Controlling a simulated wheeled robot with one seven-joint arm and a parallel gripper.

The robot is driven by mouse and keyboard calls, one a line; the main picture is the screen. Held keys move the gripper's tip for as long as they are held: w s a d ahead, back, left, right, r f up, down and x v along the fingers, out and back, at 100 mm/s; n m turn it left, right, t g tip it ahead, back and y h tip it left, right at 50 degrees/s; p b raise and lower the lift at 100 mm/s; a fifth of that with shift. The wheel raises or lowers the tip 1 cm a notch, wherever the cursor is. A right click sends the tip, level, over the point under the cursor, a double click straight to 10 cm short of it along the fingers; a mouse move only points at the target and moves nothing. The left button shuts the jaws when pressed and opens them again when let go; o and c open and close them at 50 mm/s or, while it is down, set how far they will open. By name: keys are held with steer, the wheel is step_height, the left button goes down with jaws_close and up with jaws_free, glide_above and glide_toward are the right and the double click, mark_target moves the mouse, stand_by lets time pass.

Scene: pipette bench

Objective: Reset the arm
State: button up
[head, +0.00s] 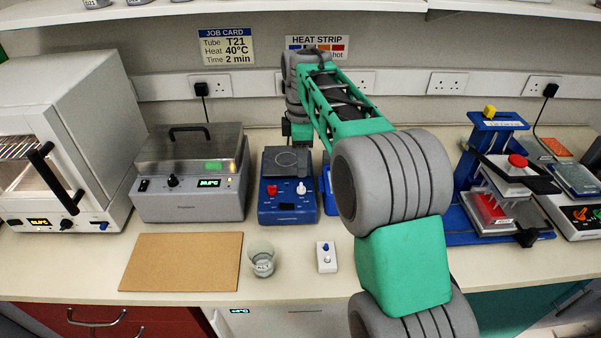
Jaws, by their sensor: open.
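My arm reaches from the lower right over the bench to the back wall, then bends down. My gripper (298,138) hangs at its far end, behind the blue mixer (289,206) with a red knob and a white knob. It is open; its fingers are small and dark here, and I see nothing held between them. The job card (226,47) on the wall reads Tube T21, Heat 40°C, Time 2 min. The heat strip chart (318,44) beside it is partly covered by my arm.
A white oven (105,125) and a grey lidded heater (190,195) stand left. A brown board (180,262), a glass beaker (262,260) and a white switch box (326,257) lie in front. A blue press stand (487,150) and a balance (575,180) stand right. A shelf (300,14) runs above.

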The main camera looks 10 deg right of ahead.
steer(key=shift+s+r, duration=0.1)
steer(key=shift+r, duration=0.05)
steer(key=s+f+m+t, duration=0.2)
steer(key=s+m, duration=0.6)
steer(key=s, duration=0.3)
steer(key=s+f+m+t, duration=0.1)
steer(key=s+m, duration=0.6)
steer(key=s, duration=0.5)
steer(key=shift+a+f+m+t, duration=0.2)
steer(key=shift+f+m+t, duration=0.15)
steer(key=shift+m+t, duration=0.05)
steer(key=shift+o, duration=0.2)
